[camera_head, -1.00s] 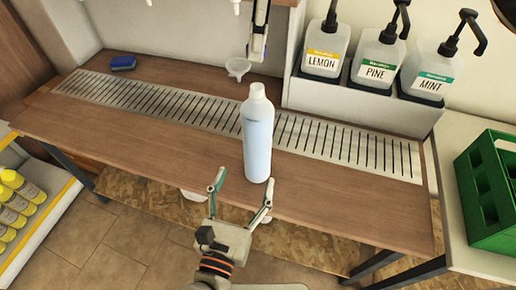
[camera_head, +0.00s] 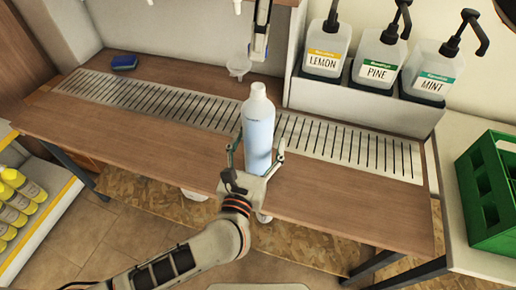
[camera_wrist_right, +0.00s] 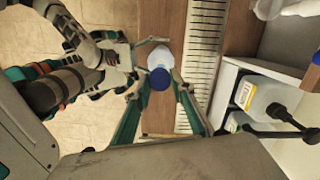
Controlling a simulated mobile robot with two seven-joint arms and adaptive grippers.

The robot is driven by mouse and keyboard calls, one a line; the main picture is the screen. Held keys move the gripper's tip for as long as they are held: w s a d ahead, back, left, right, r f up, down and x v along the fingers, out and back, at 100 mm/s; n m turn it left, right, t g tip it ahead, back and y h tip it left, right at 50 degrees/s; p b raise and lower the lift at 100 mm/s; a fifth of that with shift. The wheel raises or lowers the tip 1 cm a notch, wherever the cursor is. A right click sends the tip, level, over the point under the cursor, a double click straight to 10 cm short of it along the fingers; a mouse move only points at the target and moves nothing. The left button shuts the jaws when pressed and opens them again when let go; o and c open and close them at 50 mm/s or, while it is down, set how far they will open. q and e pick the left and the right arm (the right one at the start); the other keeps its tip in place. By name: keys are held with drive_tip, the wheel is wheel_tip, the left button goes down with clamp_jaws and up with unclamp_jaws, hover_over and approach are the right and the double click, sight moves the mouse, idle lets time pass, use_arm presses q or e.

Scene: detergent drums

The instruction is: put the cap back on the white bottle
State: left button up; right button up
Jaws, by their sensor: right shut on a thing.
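The white bottle (camera_head: 258,135), pale blue-white with no cap on its neck, stands upright on the wooden counter. It also shows from above in the right wrist view (camera_wrist_right: 159,55). My left gripper (camera_head: 257,150) is low at the bottle, with its open fingers on either side of it; I see no clear contact. My right gripper (camera_head: 259,56) hangs from above, over and behind the bottle's top. In the right wrist view it is shut on the dark blue cap (camera_wrist_right: 160,79), which hides part of the bottle below. The cap is apart from the neck in the head view.
A slotted metal drain strip (camera_head: 340,148) runs behind the bottle. A clear funnel (camera_head: 238,67) sits at the back beside my right gripper. Pump dispensers (camera_head: 377,73), a green crate (camera_head: 490,190) and a blue sponge (camera_head: 124,62) stand farther away. The counter left of the bottle is clear.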

use_arm(q)
drive_tip(key=c, duration=1.7)
use_arm(e)
drive_tip(key=shift+f, duration=2.5)
drive_tip(key=shift+f, duration=0.1)
drive_tip(key=shift+f, duration=0.8)
drive_tip(key=shift+f, duration=0.55)
